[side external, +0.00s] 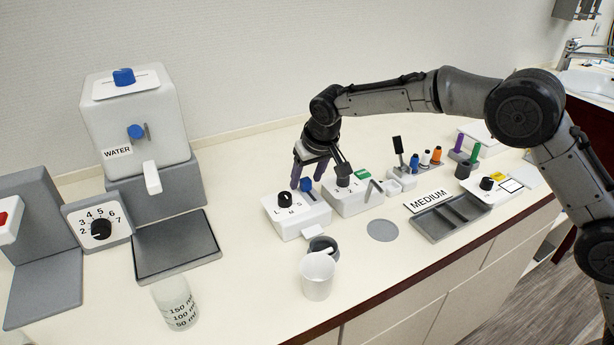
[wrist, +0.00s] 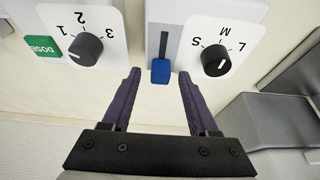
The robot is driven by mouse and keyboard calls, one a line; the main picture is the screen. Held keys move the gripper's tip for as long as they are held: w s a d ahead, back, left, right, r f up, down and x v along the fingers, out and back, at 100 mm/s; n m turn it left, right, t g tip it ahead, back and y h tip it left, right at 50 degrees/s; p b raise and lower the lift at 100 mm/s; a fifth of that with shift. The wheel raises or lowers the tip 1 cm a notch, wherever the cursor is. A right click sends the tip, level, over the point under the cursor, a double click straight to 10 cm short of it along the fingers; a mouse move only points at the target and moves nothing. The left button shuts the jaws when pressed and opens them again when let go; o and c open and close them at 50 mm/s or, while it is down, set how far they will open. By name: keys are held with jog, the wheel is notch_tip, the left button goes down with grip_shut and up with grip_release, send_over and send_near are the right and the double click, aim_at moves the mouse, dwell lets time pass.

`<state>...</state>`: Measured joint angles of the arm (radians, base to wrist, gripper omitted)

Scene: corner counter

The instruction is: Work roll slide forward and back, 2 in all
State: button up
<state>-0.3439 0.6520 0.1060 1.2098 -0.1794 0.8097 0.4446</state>
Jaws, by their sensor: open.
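The slide is a blue handle (wrist: 161,71) in a dark straight slot on a grey strip beside the S-M-L dial. In the wrist view the handle is at the slot end nearest my gripper. In the side view the blue handle (side external: 306,185) stands on the white S-M-L box (side external: 300,222). My gripper (wrist: 160,75) is open, its two purple fingers on either side of the handle with visible gaps. In the side view my gripper (side external: 320,178) hangs over the back of the boxes. Finger height relative to the handle is hard to tell.
The S-M-L dial (wrist: 216,60) sits close by one finger. The numbered dial (wrist: 86,49) and green DOSE button (wrist: 41,48) are on the other side. A white cup (side external: 317,277) stands in front of the box, and a dark tray (side external: 452,217) lies to the right.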

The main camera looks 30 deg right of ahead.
grip_shut()
dwell(0.3)
dwell(1.1)
